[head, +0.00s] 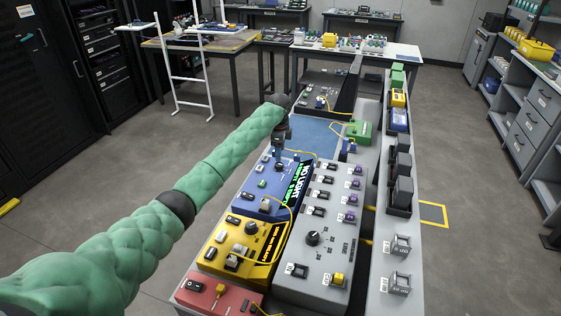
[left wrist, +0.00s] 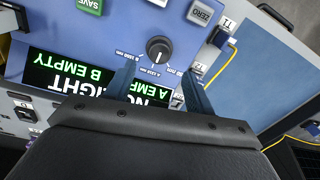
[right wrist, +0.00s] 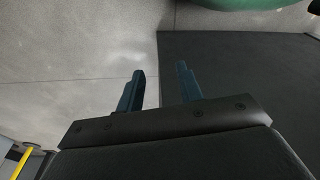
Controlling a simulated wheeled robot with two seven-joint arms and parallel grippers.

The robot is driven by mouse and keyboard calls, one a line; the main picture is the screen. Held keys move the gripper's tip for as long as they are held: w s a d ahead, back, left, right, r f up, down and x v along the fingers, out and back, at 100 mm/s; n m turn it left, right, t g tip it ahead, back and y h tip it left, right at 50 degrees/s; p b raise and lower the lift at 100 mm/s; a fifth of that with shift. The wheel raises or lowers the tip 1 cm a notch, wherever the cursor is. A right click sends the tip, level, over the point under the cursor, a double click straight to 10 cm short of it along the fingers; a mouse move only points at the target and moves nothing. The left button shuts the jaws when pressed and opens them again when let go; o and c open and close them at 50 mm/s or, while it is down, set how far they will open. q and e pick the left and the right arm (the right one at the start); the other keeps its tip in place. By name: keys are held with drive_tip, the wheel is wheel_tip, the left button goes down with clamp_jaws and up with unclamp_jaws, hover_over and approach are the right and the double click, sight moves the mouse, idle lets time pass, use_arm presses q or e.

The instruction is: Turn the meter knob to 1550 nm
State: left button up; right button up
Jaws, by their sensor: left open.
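The pointer's exact setting is too small to tell. My left gripper (left wrist: 159,72) is open, its fingertips just below the knob in that view and not closed on it. My right gripper (right wrist: 160,69) is open and empty.
A yellow device (head: 231,257) and a grey panel with another knob (head: 312,238) sit close to the meter. Yellow cable (left wrist: 284,139) runs from a plug beside the meter. A blue mat (head: 318,137) lies beyond. Floor shows under my right gripper.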

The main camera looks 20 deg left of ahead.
sight(279, 164)
use_arm(q)
drive_tip(key=shift+a+f+p, duration=0.15)
drive_tip(key=shift+f+p, duration=0.75)
drive_tip(key=shift+f, duration=2.1)
use_arm(e)
drive_tip(key=shift+s+d+f, duration=0.3)
drive_tip(key=shift+f, duration=0.4)
drive_tip(key=shift+s+d+f, duration=0.25)
drive_tip(key=shift+d+f, duration=0.1)
drive_tip(key=shift+f, duration=0.4)
drive_tip(key=shift+s+d+f, duration=0.3)
drive_tip(key=shift+f, duration=0.4)
use_arm(q)
drive_tip(key=c, duration=1)
use_arm(e)
drive_tip(key=shift+d, duration=0.1)
